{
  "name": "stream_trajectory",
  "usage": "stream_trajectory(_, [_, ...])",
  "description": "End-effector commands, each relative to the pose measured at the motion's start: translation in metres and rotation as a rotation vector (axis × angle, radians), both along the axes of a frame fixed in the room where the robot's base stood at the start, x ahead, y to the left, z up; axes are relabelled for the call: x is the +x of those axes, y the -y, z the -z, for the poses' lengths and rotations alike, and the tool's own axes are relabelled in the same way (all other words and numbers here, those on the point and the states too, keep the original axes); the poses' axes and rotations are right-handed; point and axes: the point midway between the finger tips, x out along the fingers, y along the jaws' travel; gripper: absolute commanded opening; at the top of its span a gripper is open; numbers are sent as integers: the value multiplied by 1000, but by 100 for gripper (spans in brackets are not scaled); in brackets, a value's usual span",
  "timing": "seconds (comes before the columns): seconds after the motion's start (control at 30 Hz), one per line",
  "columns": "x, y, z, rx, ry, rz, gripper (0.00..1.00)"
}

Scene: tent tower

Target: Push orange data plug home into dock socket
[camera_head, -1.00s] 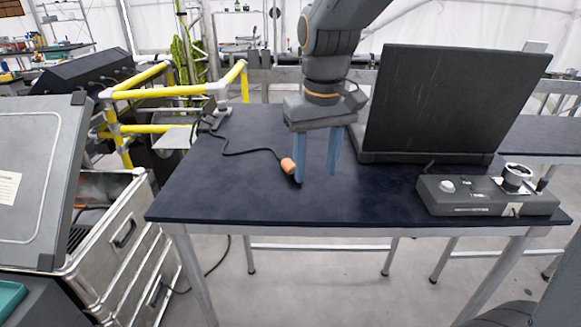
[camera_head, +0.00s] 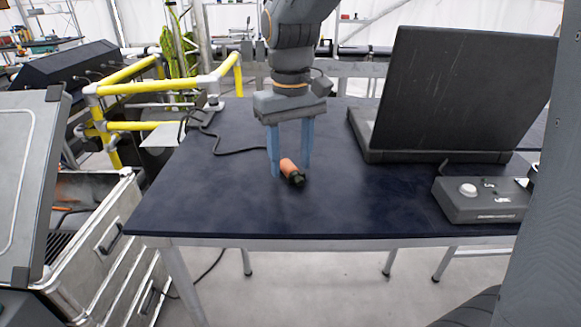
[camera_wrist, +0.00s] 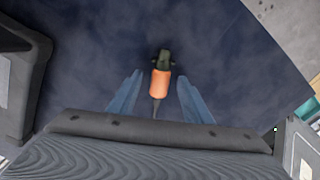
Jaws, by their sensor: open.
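The orange data plug (camera_head: 288,166) lies on the dark blue tabletop, its black connector end (camera_head: 298,181) pointing toward the front. Its black cable (camera_head: 235,151) runs back left across the table. My gripper (camera_head: 291,170) is open and points down, with a blue finger on each side of the plug. In the wrist view the plug (camera_wrist: 161,83) lies midway between the spread fingers (camera_wrist: 160,95), with visible gaps on both sides. The cable trails from its near end toward my gripper. I cannot make out a dock socket in either view.
A big black laptop-like case (camera_head: 455,95) stands open on the right of the table (camera_head: 220,215). A grey control box (camera_head: 482,205) with a white knob sits at the front right. Yellow rails (camera_head: 160,87) and a metal case (camera_head: 105,215) stand to the left. The front middle tabletop is clear.

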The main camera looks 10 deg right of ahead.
Motion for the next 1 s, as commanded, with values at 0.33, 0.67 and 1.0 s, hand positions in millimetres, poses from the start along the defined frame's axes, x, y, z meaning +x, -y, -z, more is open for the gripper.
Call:
stream_trajectory(0.33, [0, -1, 9, 0, 0, -3, 45])
stream_trajectory(0.67, [0, -1, 9, 0, 1, -3, 0])
stream_trajectory(1.0, [1, -1, -8, 2, 6, -3, 0])
